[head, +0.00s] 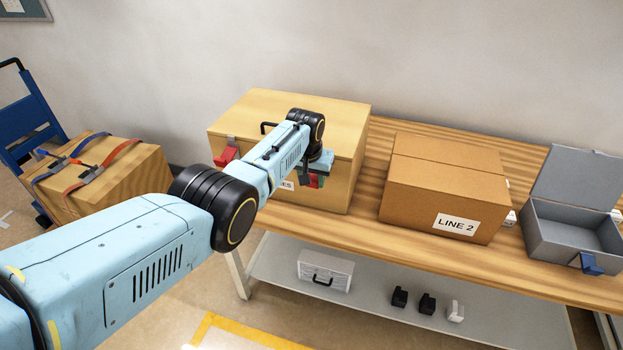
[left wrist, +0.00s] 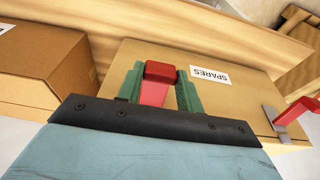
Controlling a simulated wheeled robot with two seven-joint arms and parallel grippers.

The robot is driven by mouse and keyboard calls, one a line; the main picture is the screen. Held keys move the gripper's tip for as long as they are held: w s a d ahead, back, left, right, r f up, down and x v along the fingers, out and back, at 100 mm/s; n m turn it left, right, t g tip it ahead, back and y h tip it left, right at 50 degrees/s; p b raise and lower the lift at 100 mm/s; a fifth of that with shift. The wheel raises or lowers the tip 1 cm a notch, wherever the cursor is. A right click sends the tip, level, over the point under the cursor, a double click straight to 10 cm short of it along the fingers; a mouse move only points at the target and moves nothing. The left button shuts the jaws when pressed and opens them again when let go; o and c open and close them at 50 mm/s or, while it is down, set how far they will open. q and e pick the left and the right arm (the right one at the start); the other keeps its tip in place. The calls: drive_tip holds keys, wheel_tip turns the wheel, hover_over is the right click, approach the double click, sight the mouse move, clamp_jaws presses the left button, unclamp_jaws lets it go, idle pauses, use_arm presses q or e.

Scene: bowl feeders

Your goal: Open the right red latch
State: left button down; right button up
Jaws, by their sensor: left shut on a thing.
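The wooden box (head: 250,120) stands at the left end of the bench with its lid down. It also shows in the left wrist view (left wrist: 220,108), with a SPARES label. The right red latch (head: 313,181) is on its front and is partly hidden by my gripper. In the left wrist view the right red latch (left wrist: 157,82) lies between the green fingers of my left gripper (left wrist: 160,88), which is shut on it. My left gripper (head: 318,178) is at the box's front in the head view. The left red latch (head: 227,155) juts out from the front. My right gripper is out of view.
A cardboard box labelled LINE 2 (head: 430,185) stands to the right, with a gap between it and the wooden box. An open grey box (head: 560,235) is farther right. A strapped box (head: 95,180) rests by a blue hand truck (head: 30,135) at left.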

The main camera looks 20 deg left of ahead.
use_arm(q)
drive_tip(key=c, duration=0.9)
unclamp_jaws()
drive_tip(key=shift+r, duration=0.1)
drive_tip(key=shift+s+r+p, duration=0.1)
drive_tip(key=shift+r+p, duration=0.35)
drive_tip(key=shift+r, duration=0.05)
drive_tip(key=p+v, duration=0.2)
drive_tip(key=v, duration=1)
drive_tip(key=shift+r, duration=0.1)
